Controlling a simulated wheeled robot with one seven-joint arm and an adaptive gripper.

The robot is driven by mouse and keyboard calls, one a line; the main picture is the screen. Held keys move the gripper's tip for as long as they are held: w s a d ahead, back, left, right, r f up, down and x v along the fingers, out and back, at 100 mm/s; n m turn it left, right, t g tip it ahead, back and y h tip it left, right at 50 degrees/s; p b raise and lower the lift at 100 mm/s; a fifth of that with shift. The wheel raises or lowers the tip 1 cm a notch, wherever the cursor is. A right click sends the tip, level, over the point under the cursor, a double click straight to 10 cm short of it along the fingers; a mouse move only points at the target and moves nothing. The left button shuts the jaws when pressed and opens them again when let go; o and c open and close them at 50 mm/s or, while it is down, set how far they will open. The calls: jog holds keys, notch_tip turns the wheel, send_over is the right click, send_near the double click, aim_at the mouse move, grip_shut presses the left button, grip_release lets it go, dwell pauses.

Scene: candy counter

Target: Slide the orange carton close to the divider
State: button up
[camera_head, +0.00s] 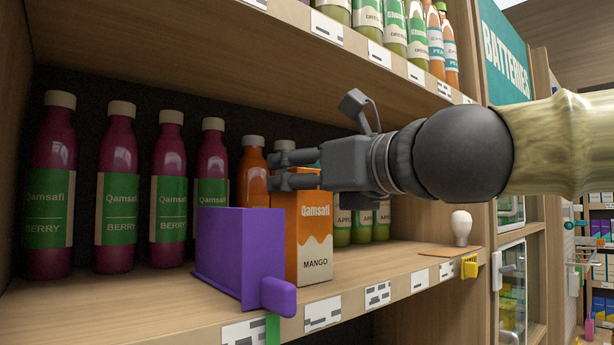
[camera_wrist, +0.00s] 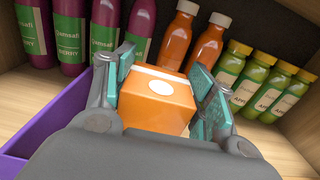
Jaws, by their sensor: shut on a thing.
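The orange carton (camera_head: 309,238), labelled Qamsafi Mango, stands upright on the shelf just right of the purple divider (camera_head: 228,255). In the head view it looks very close to the divider, partly behind its edge; I cannot tell whether they touch. My gripper (camera_head: 272,170) reaches in from the right at the carton's top. In the wrist view, my gripper's teal-padded fingers (camera_wrist: 163,90) are on both sides of the orange carton (camera_wrist: 160,98), shut on its upper part. The purple divider (camera_wrist: 45,130) runs along the left in that view.
Purple berry bottles (camera_head: 115,190) stand in a row behind and left of the divider. Orange bottles (camera_wrist: 190,40) and green apple bottles (camera_wrist: 265,85) stand behind the carton. A white bulb-shaped item (camera_head: 461,227) stands at the right. Shelf space right of the carton is clear.

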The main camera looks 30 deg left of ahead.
jog(key=shift+s+a+b, duration=0.15)
jog(key=shift+s+a, duration=0.05)
jog(key=shift+s, duration=0.3)
jog(key=shift+s+a+b, duration=0.15)
jog(key=shift+s, duration=0.3)
jog(key=o, duration=1.3)
jog(key=shift+d, duration=0.1)
jog(key=v, duration=1.2)
